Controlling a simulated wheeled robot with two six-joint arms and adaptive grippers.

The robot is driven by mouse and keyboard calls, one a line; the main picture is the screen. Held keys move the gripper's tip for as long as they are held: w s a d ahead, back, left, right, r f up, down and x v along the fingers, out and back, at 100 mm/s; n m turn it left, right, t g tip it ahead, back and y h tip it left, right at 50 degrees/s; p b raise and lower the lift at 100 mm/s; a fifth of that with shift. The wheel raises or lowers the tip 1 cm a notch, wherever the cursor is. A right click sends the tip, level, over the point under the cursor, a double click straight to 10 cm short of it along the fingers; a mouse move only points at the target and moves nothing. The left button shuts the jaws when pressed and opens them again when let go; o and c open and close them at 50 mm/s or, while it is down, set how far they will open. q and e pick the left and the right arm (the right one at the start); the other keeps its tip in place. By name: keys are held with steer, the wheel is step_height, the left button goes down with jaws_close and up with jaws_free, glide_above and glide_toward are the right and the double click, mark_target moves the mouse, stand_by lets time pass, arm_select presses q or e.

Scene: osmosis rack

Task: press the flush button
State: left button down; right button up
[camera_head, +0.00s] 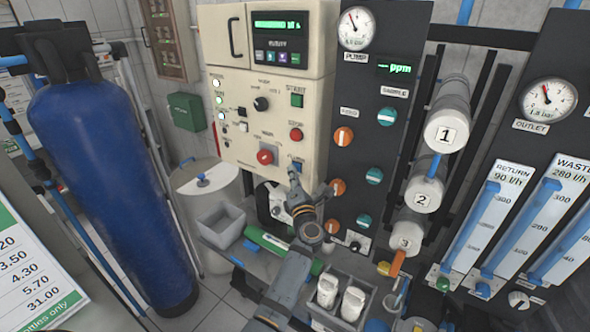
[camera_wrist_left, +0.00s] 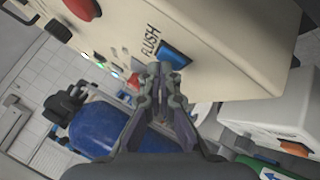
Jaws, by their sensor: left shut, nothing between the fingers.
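The blue flush button (camera_wrist_left: 175,55) sits on the cream control panel, with the word FLUSH printed beside it in the left wrist view. In the head view the button (camera_head: 297,163) shows as a small blue patch at the panel's lower right. My left gripper (camera_head: 294,176) is shut and empty, its tip just below the button there. In the wrist view the closed fingertips (camera_wrist_left: 160,70) overlap the button's lower left edge; I cannot tell whether they touch it. My right gripper is not in view.
The cream panel (camera_head: 235,145) also carries a red knob (camera_head: 265,157), a red stop button (camera_head: 296,134) and a green start button (camera_head: 297,100). Below are a grey bin (camera_head: 222,222), a green cylinder (camera_head: 268,241) and a crate with white bottles (camera_head: 340,300). A blue tank (camera_head: 110,180) stands left.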

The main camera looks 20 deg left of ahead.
arm_select(q)
steer(key=shift+s, duration=0.1)
steer(key=shift+s+a+p, duration=0.1)
steer(key=shift+s+p, duration=0.4)
steer(key=shift+s, duration=0.3)
steer(key=s, duration=0.1)
steer(key=s+p, duration=0.1)
steer(key=s, duration=0.1)
steer(key=s+p, duration=0.1)
steer(key=s, duration=0.1)
steer(key=shift+a, duration=0.35)
stand_by(0.5)
